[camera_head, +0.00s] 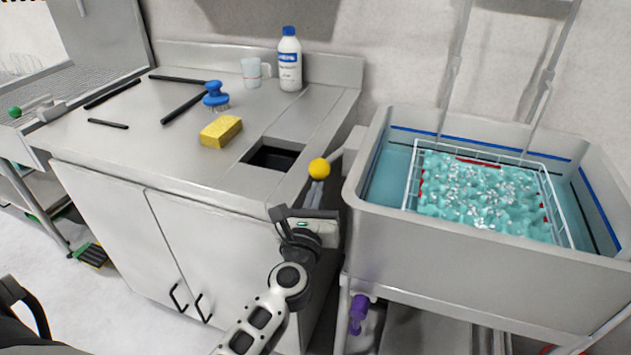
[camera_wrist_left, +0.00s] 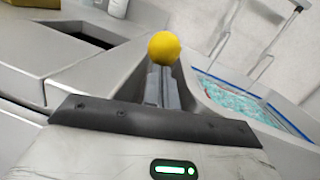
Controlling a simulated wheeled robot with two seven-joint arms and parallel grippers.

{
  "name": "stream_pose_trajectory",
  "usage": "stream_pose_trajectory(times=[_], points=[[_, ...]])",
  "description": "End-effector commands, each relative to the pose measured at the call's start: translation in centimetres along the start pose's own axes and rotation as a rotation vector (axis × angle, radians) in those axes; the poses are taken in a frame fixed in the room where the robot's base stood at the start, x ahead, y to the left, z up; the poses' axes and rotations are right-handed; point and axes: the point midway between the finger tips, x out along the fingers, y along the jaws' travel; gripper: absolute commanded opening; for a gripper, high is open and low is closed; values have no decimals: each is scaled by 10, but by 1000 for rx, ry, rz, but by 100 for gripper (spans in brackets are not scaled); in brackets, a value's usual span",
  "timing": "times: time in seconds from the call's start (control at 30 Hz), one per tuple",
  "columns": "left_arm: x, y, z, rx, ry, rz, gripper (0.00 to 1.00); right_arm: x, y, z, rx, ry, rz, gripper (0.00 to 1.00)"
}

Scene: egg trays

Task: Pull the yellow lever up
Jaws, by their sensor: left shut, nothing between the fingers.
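The lever has a round yellow knob (camera_head: 319,168) on a grey arm that slopes up to the right toward the basin's side. In the left wrist view the yellow knob (camera_wrist_left: 164,47) sits just beyond my fingertips. My left gripper (camera_head: 316,188) is directly below the knob in the head view, its fingers pointing up at it. The fingers are closed together with nothing between them. In the left wrist view the left gripper (camera_wrist_left: 162,84) shows the same narrow closed fingers. I cannot tell whether they touch the knob. My right gripper is not in view.
A basin (camera_head: 440,262) with a wire basket in blue-green foamy water stands right of the lever. The grey counter (camera_head: 150,135) holds a yellow sponge (camera_head: 221,131), blue brush (camera_head: 215,97), white bottle (camera_head: 289,62) and cup (camera_head: 251,73). A dark opening (camera_head: 271,157) lies left of the knob.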

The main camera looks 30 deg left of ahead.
Motion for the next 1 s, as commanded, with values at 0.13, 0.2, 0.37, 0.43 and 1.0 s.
stream_pose_trajectory(times=[0.13,0.2,0.37,0.43,1.0], points=[[1,-1,5,3,11,1,0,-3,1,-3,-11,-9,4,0],[1,-1,4,3,12,1,0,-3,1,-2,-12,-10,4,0],[1,-1,3,3,12,1,0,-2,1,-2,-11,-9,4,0],[1,-1,3,3,12,1,0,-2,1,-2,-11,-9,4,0],[-68,0,1,3,14,1,0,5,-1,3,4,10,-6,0]])
